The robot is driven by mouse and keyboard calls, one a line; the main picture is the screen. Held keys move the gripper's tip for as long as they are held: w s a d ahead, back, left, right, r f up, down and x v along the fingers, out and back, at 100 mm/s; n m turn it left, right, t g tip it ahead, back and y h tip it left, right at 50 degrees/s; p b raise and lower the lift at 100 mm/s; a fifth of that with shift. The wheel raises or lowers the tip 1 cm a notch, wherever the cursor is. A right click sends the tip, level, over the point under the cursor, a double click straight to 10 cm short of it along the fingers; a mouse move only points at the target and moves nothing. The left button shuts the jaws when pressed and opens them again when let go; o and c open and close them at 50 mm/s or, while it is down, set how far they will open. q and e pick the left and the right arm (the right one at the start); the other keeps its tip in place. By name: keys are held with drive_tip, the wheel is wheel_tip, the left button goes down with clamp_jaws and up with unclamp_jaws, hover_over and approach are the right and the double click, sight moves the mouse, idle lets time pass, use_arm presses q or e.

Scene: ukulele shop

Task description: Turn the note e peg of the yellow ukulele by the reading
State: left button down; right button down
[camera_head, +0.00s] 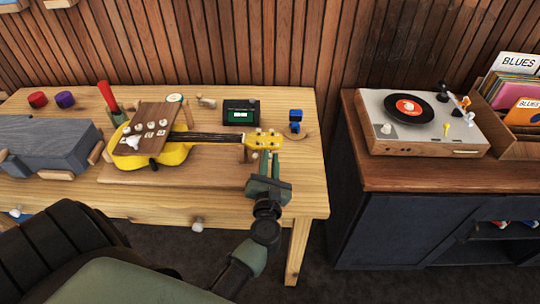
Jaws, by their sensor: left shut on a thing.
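The yellow ukulele (177,152) lies on the wooden workbench with its headstock (260,139) to the right. Small pale tuning pegs show around the headstock. My left gripper (269,162) reaches up from below and is shut on a peg at the near edge of the headstock. The peg is mostly hidden between the fingertips, and I cannot tell which note it belongs to. A dark tuner (240,112) stands behind the neck with a lit green reading too small to make out. My right gripper is not in view.
A brown board with pale knobs (151,126) covers part of the ukulele body. A blue-grey case (45,145) lies at the left. A small blue object (295,119) stands right of the tuner. A record player (420,122) sits on a separate cabinet.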

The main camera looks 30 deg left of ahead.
use_arm(q)
drive_tip(key=m+p, duration=0.3)
drive_tip(key=m, duration=0.2)
drive_tip(key=shift+r, duration=0.1)
drive_tip(key=shift+m+p, duration=0.6)
drive_tip(key=shift+m, duration=0.5)
drive_tip(key=c, duration=1.6)
unclamp_jaws()
drive_tip(key=shift+c, duration=0.2)
drive_tip(key=v, duration=0.7)
drive_tip(key=shift+s+d, duration=0.3)
